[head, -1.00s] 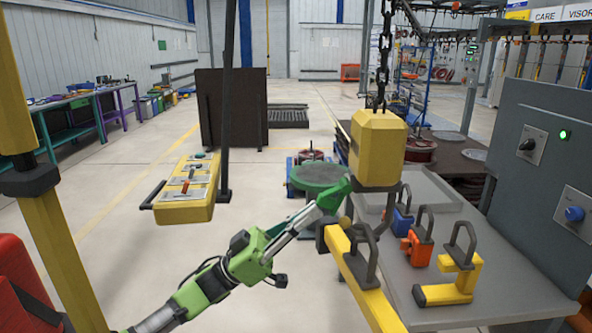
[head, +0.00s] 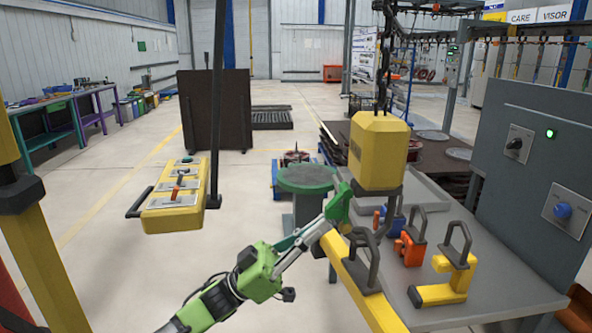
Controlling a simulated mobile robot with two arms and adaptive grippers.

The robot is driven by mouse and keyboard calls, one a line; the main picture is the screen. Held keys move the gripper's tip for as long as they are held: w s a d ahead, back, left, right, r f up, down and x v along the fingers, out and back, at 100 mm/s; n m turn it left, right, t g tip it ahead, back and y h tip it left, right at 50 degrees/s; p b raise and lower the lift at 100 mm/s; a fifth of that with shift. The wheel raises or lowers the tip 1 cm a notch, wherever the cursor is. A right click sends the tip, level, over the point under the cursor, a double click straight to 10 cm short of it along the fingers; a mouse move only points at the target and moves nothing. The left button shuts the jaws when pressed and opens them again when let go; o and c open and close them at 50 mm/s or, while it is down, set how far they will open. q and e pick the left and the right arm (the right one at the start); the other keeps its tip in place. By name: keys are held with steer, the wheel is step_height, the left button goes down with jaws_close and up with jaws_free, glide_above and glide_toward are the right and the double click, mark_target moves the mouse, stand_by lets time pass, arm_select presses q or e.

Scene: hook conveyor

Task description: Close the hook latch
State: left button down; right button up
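A yellow hoist block (head: 378,152) hangs from a dark chain (head: 384,60) right of centre in the head view. A dark grey curved hook (head: 391,208) shows under it, partly mixed with things behind; I cannot make out its latch or whether it is open. My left gripper (head: 338,207), with green fingers, is at the block's lower left, close to the hook. I cannot tell whether it touches the block or hook, or whether its fingers are apart. My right gripper is not in view.
A yellow bar with a dark loop (head: 362,272) lies just below my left gripper. Orange (head: 410,248) and yellow (head: 448,283) looped fixtures stand on the grey table (head: 500,290). A yellow control box (head: 178,207) hangs at left. A grey control cabinet (head: 540,170) stands at right.

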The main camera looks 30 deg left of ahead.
arm_select(q)
steer(key=shift+r, duration=0.45)
steer(key=v, duration=1.2)
steer(key=shift+f, duration=0.45)
